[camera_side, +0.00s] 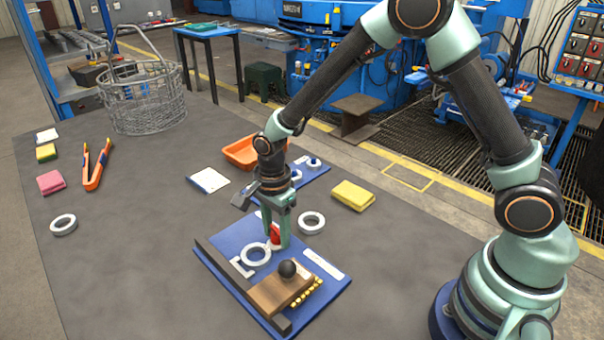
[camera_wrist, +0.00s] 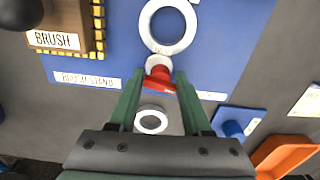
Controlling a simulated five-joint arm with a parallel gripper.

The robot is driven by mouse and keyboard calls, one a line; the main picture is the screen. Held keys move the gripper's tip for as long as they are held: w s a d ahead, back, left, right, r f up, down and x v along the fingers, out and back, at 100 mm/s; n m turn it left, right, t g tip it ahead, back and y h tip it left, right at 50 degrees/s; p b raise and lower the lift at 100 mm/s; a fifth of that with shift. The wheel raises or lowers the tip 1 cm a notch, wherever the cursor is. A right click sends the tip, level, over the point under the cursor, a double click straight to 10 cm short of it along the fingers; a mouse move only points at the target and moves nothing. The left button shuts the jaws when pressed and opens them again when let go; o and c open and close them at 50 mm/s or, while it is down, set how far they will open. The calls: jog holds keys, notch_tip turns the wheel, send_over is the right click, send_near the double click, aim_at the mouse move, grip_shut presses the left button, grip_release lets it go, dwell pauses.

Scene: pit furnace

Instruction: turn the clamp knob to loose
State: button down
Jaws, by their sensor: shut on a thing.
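The red clamp knob (camera_side: 275,232) stands at the back edge of the blue board (camera_side: 222,236), beside a white ring (camera_side: 246,258). My gripper (camera_side: 278,243) points down over it with its green fingers on either side. In the wrist view the red knob (camera_wrist: 161,77) lies between the fingertips (camera_wrist: 158,84), with a pale round part just beyond it. The gripper is shut on the knob. The fingers hide part of the knob, and I cannot read its setting.
A wooden brush (camera_side: 277,296) with a black ball handle lies at the board's front. A loose grey ring (camera_side: 311,222), a yellow pad (camera_side: 353,195) and an orange tray (camera_side: 241,152) are near. A wire basket (camera_side: 145,103) stands back left.

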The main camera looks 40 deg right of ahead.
aim_at(276, 229)
jog(key=n, duration=0.4)
jog(key=shift+n, duration=2.1)
jog(key=c, duration=0.6)
grip_release()
notch_tip(276, 229, up, 12)
jog(key=shift+r, duration=0.1)
